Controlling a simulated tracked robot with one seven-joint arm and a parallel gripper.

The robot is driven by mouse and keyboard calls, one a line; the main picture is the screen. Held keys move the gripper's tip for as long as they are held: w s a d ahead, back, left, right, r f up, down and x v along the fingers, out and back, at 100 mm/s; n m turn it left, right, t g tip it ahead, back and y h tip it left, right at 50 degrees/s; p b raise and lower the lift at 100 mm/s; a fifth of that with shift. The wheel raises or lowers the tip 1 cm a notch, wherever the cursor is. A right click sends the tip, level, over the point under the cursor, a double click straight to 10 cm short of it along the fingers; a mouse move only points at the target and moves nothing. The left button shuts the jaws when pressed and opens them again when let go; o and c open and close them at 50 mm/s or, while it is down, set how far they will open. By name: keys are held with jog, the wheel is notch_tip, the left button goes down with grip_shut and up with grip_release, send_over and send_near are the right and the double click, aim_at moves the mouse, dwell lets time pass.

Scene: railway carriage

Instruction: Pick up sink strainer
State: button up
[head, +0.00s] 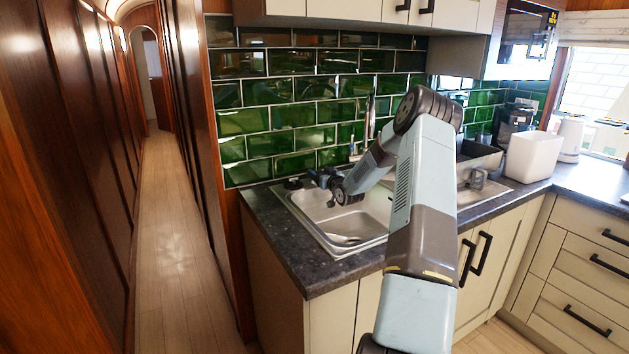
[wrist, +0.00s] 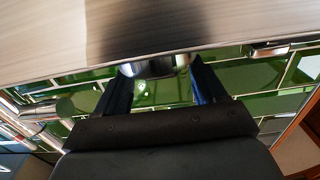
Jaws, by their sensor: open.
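A small shiny metal piece with a rounded edge, likely the sink strainer (wrist: 155,66), shows in the wrist view between the tips of my gripper (wrist: 158,74). The two dark fingers are apart, one on each side of it. I cannot tell whether either touches it. In the head view my gripper (head: 321,178) is low over the back left corner of the sink (head: 330,244). A small dark round thing (head: 293,184) sits on the counter just left of it, probably the same strainer. My gripper and wrist partly hide that corner.
Green tiles (head: 300,115) rise close behind the sink. A tall tap (head: 369,120) stands right of my gripper. A white bin (head: 533,155) stands farther right. The counter's front left (head: 290,245) is clear.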

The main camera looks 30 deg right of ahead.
jog(key=shift+w, duration=0.9)
jog(key=c, duration=1.1)
